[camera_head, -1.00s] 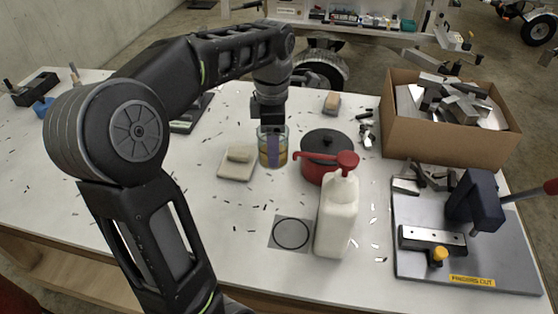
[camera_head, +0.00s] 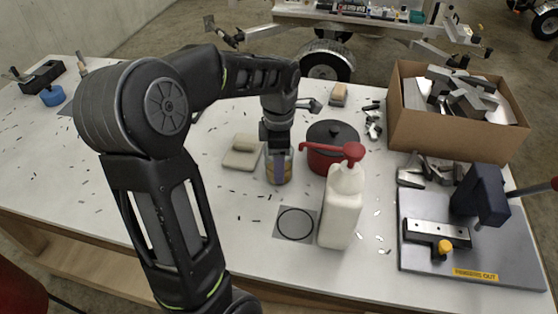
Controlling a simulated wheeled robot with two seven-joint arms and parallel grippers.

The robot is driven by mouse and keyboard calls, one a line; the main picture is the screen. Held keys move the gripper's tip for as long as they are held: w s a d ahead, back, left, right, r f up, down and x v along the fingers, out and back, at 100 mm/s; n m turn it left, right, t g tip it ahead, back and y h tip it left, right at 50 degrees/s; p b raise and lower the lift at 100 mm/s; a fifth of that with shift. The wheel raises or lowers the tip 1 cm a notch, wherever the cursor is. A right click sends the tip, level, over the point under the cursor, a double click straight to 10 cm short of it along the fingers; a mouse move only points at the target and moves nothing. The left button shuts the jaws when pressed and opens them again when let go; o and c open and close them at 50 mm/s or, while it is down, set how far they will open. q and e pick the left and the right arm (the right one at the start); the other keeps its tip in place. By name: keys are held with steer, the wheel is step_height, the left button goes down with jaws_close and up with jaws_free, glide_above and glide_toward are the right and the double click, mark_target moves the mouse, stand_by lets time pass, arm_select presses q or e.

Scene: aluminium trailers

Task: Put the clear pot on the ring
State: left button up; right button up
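The clear pot (camera_head: 285,173), a see-through cup with yellowish contents, is upright left of the red-lidded bottle. My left gripper (camera_head: 277,160) comes down from above and is shut on the pot; a purple-grey finger shows against its wall. The ring (camera_head: 295,223) is a thin black circle on a grey square on the white table. It is empty and lies nearer to me than the pot, slightly to its right. Whether the pot's base touches the table is hard to tell. My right gripper is not in view.
A white bottle with a red pump (camera_head: 341,208) stands right beside the ring. A red pot with a dark lid (camera_head: 330,150) is behind it. A beige block on a pad (camera_head: 242,153) lies left. A cardboard box (camera_head: 440,140) and a vise plate (camera_head: 470,250) fill the right.

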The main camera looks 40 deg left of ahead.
arm_select(q)
steer(key=shift+f, duration=0.15)
steer(key=o, duration=1.5)
step_height(320, 180, up, 12)
steer(key=shift+r, duration=0.25)
steer(key=shift+o, duration=0.5)
